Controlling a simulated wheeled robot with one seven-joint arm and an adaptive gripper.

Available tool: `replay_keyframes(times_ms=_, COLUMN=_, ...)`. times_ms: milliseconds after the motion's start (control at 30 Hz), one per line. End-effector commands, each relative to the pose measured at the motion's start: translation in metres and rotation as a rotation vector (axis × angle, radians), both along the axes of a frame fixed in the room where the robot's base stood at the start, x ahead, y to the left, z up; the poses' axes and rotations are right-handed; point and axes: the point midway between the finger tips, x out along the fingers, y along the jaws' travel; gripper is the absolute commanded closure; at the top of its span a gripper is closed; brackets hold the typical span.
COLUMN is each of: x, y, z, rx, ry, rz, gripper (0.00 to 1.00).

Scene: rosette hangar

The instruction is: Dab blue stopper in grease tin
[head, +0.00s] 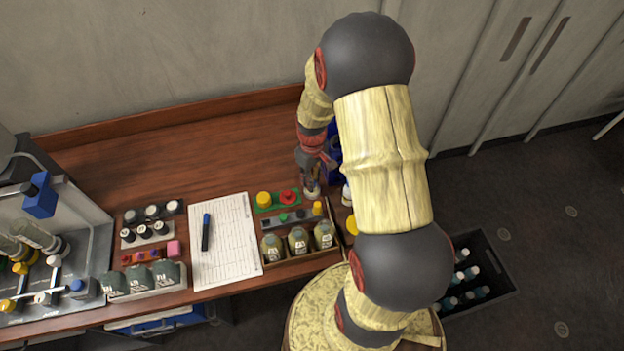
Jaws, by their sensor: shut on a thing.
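My gripper (312,188) points down at the back right of the wooden tray, beside the green rack. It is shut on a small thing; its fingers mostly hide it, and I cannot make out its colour. No loose blue stopper shows clearly in the tray. I cannot pick out the grease tin for sure. A round yellow thing (351,225) sits right of the tray, partly hidden behind my arm.
The wooden tray (307,260) holds labelled jars (298,241), a green rack (277,203) with yellow and red stoppers, and a grey rack. A paper sheet (225,260) with a pen (206,232) lies left. A dark crate (490,262) of bottles stands on the floor.

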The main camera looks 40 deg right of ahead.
Motion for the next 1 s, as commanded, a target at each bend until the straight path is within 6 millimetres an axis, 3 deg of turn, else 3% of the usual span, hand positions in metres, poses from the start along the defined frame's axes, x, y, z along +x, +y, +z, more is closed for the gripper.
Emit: replay_keyframes(times_ms=1000, x=0.0002, y=-0.0002, z=-0.006, rx=0.0, ry=0.0, rz=0.0, gripper=0.98)
